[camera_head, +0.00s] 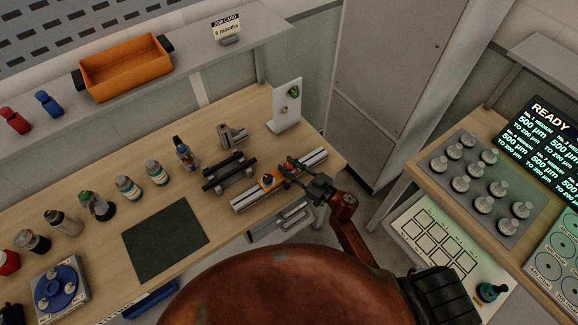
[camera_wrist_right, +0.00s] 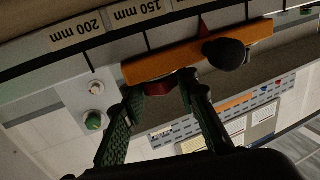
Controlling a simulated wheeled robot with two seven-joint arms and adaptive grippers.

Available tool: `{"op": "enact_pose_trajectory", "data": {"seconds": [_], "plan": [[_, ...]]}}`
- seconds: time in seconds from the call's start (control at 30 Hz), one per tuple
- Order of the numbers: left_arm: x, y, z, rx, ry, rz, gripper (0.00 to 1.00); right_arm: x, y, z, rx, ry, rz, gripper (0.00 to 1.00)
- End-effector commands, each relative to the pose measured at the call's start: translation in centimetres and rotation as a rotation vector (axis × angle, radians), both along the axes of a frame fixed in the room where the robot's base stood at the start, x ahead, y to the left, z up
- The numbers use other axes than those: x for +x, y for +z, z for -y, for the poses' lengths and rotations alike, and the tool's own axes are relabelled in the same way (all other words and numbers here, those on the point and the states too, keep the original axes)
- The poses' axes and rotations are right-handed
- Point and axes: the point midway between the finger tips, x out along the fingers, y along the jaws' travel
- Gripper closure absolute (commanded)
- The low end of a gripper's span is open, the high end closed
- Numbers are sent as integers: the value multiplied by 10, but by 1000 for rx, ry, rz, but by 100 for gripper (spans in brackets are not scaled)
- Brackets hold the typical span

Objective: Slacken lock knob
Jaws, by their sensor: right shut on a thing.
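An orange carriage (camera_head: 267,181) sits on the silver rail (camera_head: 245,201) at the right end of the wooden bench. In the right wrist view the carriage (camera_wrist_right: 252,40) carries a round black knob (camera_wrist_right: 225,54) and a red knob (camera_wrist_right: 158,88). My right gripper (camera_head: 288,167) reaches the rail beside the carriage. In the wrist view its fingers (camera_wrist_right: 162,92) are shut on the red knob, which they partly hide. My left gripper is not in view.
Behind the rail are a black-topped fixture (camera_head: 230,172) and a white upright plate (camera_head: 287,105). Bottles (camera_head: 157,173) line the bench to the left, with a dark mat (camera_head: 165,242) in front. A second table (camera_head: 425,165) stands right, across a gap.

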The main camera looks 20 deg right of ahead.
Motion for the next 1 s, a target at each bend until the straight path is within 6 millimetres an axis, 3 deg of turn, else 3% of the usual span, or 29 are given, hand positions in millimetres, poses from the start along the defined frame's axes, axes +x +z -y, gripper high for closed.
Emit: {"op": "enact_pose_trajectory", "data": {"seconds": [0.27, 0.57, 1.0], "plan": [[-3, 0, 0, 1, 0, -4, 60, 0, 0, 1, 0, -1, 0, 97], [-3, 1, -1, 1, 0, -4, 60, 1, 0, 1, -4, 48, 0, 97], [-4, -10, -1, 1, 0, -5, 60, 3, -3, 3, -7, 344, 0, 97]]}}
